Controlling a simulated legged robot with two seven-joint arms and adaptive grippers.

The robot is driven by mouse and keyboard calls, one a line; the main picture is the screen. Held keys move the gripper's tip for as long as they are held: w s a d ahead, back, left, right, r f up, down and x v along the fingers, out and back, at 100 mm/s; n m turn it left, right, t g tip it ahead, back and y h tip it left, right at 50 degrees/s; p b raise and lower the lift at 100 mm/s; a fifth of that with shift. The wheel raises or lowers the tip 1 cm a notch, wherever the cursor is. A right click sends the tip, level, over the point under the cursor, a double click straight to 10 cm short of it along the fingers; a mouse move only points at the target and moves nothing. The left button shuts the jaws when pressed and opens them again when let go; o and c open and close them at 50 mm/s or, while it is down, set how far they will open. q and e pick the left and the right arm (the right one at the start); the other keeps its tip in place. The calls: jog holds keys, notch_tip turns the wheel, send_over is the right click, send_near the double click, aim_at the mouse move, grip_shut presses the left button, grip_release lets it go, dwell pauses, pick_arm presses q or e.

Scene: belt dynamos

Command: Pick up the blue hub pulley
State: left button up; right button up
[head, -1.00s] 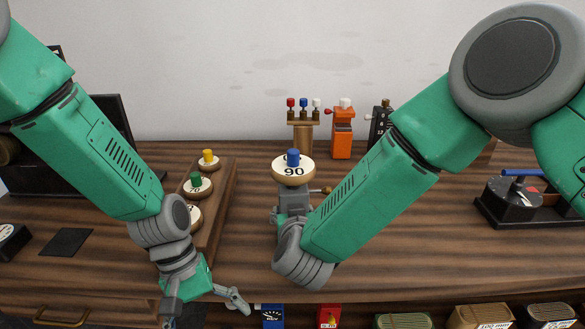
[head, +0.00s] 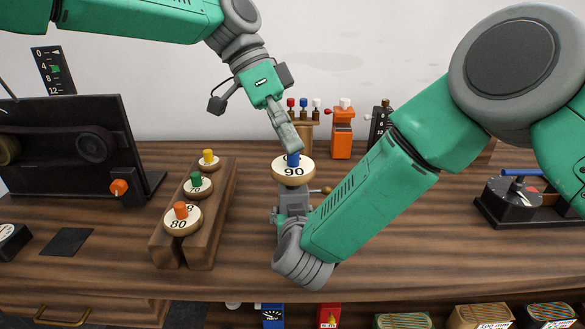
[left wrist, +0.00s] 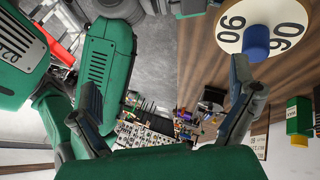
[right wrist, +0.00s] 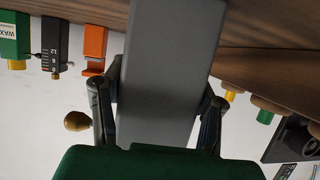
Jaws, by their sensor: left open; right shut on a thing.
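The blue hub pulley (head: 293,172), a pale wooden disc marked 90 with a blue hub, sits on top of a grey stand (head: 293,202). It also shows at the top right of the left wrist view (left wrist: 262,22). My left gripper (head: 289,138) is open and empty, pointing down at the blue hub. In the left wrist view the hub is by the right fingertip, not between the fingers. My right gripper (right wrist: 158,95) is shut on the grey stand, below the pulley; the stand also shows in the right wrist view (right wrist: 168,60).
A wooden rack (head: 208,240) at left holds pulleys with yellow, green and orange hubs. An orange device (head: 342,132) and a post with coloured knobs (head: 303,130) stand behind the pulley. A wooden knob (right wrist: 76,121) sticks out beside the stand.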

aim_at(293, 171)
pick_arm(q)
jog(key=w+m+y, duration=0.1)
jog(key=m, duration=0.1)
jog(key=w+m+t+y, duration=0.1)
jog(key=m, duration=0.2)
jog(key=w+m+t+y, duration=0.1)
jog(key=w+m, duration=0.1)
jog(key=m, duration=0.1)
jog(key=shift+w+d, duration=0.1)
jog(key=shift+d, duration=0.2)
jog(key=w+m, duration=0.1)
jog(key=m, duration=0.1)
jog(key=w+m+t+y, duration=0.1)
jog(key=r+m+y, duration=0.1)
jog(key=m, duration=0.1)
jog(key=shift+w+r+m+t, duration=0.1)
jog(key=shift+w+m+t, duration=0.2)
jog(key=shift+w+t, duration=0.1)
jog(key=shift+w+r+m, duration=0.2)
jog(key=shift+w+m, duration=0.2)
jog(key=shift+m, duration=0.4)
jog(key=shift+f+t+y, duration=0.3)
notch_tip(293, 171, down, 11)
jog(key=shift+f, duration=0.15)
jog(key=c, duration=1.5)
